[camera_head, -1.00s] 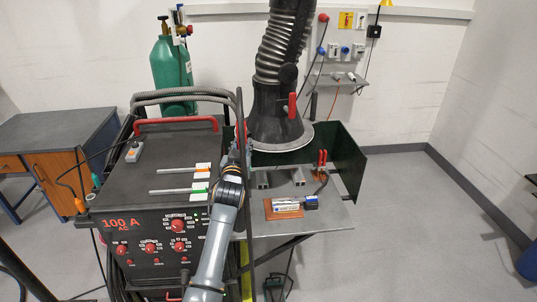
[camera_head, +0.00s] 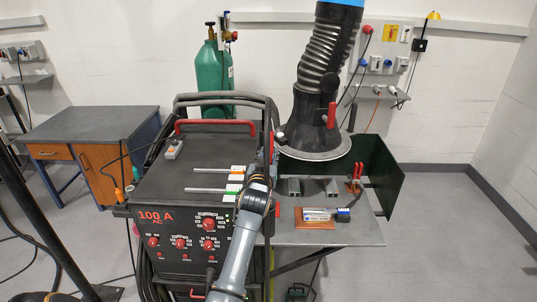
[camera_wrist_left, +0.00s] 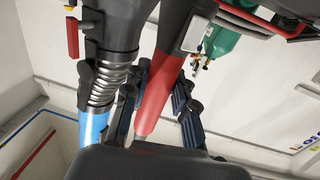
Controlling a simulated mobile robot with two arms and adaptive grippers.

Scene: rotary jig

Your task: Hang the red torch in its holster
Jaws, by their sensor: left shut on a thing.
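The red torch (camera_wrist_left: 153,105) fills the middle of the left wrist view, with a grey-white patch near its upper end. My left gripper (camera_wrist_left: 161,82) has its dark blue fingers on either side of the torch and is shut on it. In the head view my left gripper (camera_head: 268,165) is at the right rear edge of the welding machine (camera_head: 150,192), close to the cable hoop. The torch is mostly hidden there by the arm and hoop. I cannot make out the torch's holster clearly. My right gripper is not in view.
The black extraction hood (camera_head: 315,125) hangs just right of the gripper. A grey work table (camera_head: 350,232) with a dark green screen (camera_head: 382,170) stands right of the machine. A green gas cylinder (camera_head: 208,80) stands behind. Floor at the right is clear.

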